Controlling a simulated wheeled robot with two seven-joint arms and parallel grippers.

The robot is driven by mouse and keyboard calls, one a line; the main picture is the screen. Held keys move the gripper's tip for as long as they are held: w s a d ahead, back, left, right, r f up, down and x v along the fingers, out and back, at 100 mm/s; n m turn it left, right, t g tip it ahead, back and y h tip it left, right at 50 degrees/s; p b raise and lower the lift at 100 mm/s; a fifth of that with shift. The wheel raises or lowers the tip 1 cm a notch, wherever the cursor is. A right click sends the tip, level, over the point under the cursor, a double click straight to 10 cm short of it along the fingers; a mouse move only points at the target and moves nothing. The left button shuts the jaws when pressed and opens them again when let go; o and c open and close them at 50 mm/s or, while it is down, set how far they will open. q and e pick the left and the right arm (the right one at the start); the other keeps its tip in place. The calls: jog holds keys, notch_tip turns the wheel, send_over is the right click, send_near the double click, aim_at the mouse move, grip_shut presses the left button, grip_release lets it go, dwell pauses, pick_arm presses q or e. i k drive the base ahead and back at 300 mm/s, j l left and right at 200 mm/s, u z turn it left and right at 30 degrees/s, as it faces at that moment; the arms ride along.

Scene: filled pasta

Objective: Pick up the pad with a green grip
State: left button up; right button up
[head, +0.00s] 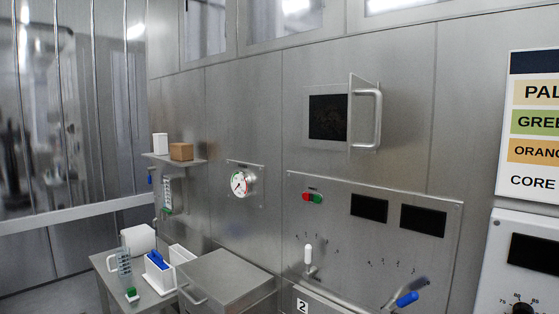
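A small green piece with a pale part below it (132,294) is at the front of the small side table (152,297) at the lower left, in front of a clear graduated jug (124,264). It is too small to tell if it is the pad with a green grip. A blue-gripped item (157,260) stands in or against a white holder (160,279) to its right. Another small green spot shows low on the wall under the shelf, by a clear graduated vessel (168,192). Neither of my grippers is in view.
A steel box with a handle (225,277) stands right of the side table. A wall shelf (173,159) holds a white block and a brown block (181,152). An open hatch door (364,115) and a control panel with levers (372,240) are on the wall.

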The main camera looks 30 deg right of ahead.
aim_at(132, 296)
jog(key=i+z, duration=0.1)
jog(key=z, duration=0.35)
jog(key=i+j+z, duration=0.1)
jog(key=z, duration=0.3)
jog(key=j+z, duration=0.2)
jog(key=z, duration=0.25)
jog(key=i+j+z, duration=0.25)
jog(key=j+z, duration=0.25)
jog(key=j, duration=0.75)
jog(key=j+z, duration=0.45)
jog(key=j, duration=0.8)
